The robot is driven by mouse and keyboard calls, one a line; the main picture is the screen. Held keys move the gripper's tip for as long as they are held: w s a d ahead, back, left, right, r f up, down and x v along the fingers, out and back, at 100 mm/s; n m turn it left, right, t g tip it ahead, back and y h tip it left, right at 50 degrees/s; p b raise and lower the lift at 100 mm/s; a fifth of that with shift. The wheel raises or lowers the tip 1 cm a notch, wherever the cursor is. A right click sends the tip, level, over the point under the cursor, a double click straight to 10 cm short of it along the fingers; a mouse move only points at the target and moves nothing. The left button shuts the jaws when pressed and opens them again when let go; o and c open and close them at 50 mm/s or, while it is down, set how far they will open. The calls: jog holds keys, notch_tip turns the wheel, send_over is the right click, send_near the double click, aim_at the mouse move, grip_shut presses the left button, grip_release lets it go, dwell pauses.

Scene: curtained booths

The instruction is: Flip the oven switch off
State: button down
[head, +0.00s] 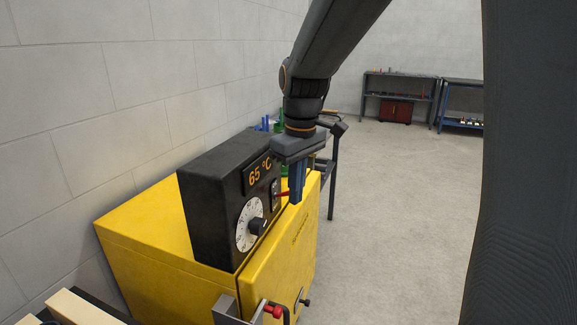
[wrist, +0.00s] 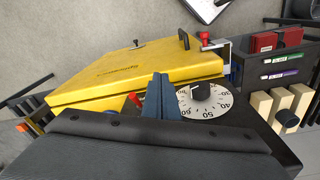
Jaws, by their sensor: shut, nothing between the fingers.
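The yellow oven (head: 150,240) carries a black control box (head: 205,215) with an orange display (head: 257,172) reading 65 °C. A white dial (head: 247,222) with a black knob is on its face. The oven switch has a red lever (head: 284,193) on a small plate, partly hidden by my gripper. My gripper (head: 296,198) points down, just in front of the box's face and close beside the lever. Its blue fingers are together and empty. In the wrist view, the red lever (wrist: 135,99) is just left of the fingers (wrist: 159,82), and the dial (wrist: 205,99) is to their right; contact cannot be told.
A block wall (head: 80,120) stands close on the left. A red-knobbed fixture (head: 272,310) is at the oven's near end. Green and blue items stand on a bench behind the oven. Workbenches (head: 400,85) are far back. The floor (head: 390,210) to the right is clear.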

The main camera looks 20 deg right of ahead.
jog(key=w+r+n+p, duration=0.1)
jog(key=w+r+n, duration=0.1)
jog(key=r, duration=0.4)
jog(key=w+a+r+n+p, duration=0.1)
jog(key=w+r+n, duration=0.1)
jog(key=w+r, duration=0.3)
notch_tip(320, 180, up, 2)
jog(key=shift+a, duration=0.2)
jog(key=shift+f+p, duration=0.1)
jog(key=shift+p, duration=0.2)
jog(key=p, duration=0.3)
send_over(288, 192)
jog(key=a, duration=0.2)
notch_tip(288, 192, down, 9)
jog(key=shift+d+f+p, duration=0.25)
jog(key=shift+d+f, duration=0.05)
jog(key=shift+f, duration=0.45)
jog(key=shift+d+f+p, duration=0.2)
jog(key=shift+d+f, duration=0.1)
jog(key=shift+f, duration=0.4)
jog(key=shift+d+f+p, duration=0.25)
jog(key=shift+d+f, duration=0.05)
jog(key=shift+f, duration=0.45)
jog(key=shift+d, duration=0.1)
jog(key=shift+d+f+t+y+b, duration=0.1)
jog(key=shift+t+y+b, duration=0.2)
jog(key=shift+b, duration=0.05)
